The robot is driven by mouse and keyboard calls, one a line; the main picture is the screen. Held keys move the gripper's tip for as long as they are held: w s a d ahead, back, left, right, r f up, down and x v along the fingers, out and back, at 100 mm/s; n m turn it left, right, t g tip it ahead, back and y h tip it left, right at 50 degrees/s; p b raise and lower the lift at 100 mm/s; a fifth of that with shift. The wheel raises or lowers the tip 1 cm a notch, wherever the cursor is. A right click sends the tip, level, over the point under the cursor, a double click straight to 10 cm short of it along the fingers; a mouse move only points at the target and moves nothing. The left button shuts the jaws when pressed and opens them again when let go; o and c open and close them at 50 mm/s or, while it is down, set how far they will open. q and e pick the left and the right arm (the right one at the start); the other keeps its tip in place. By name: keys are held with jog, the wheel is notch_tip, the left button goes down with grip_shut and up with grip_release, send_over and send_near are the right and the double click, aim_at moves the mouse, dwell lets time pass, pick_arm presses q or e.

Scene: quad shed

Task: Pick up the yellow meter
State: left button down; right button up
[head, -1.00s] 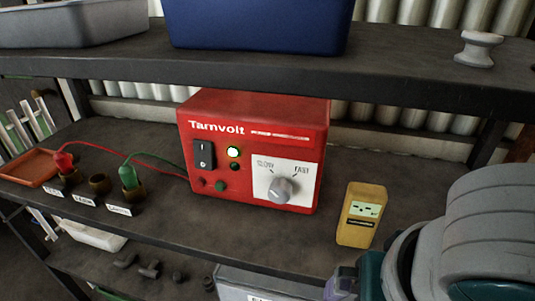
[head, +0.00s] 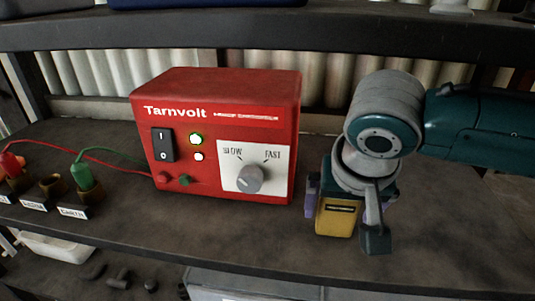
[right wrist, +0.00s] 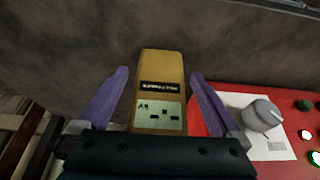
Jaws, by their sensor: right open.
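The yellow meter (head: 336,219) stands on the shelf to the right of the red Tarnvolt box. In the head view its upper part is hidden behind my right gripper (head: 342,208). In the right wrist view the meter (right wrist: 160,85) shows its display and a dark label, and it lies between the two purple fingers of my right gripper (right wrist: 158,100). The fingers are open, one on each side of the meter, with a visible gap at each side. My left gripper is in neither view.
The red Tarnvolt box (head: 215,135) with a grey dial stands close to the left of my right gripper. Red and green plugs on labelled sockets (head: 84,178) are at the far left. The upper shelf edge (head: 200,30) runs above; the lower shelf's front edge is just before the meter.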

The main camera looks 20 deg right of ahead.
jog(key=shift+w+d, duration=0.45)
jog(key=shift+w, duration=0.3)
jog(key=shift+w+f, duration=0.15)
jog(key=shift+f, duration=0.4)
jog(key=shift+c, duration=0.4)
jog(key=c, duration=1.4)
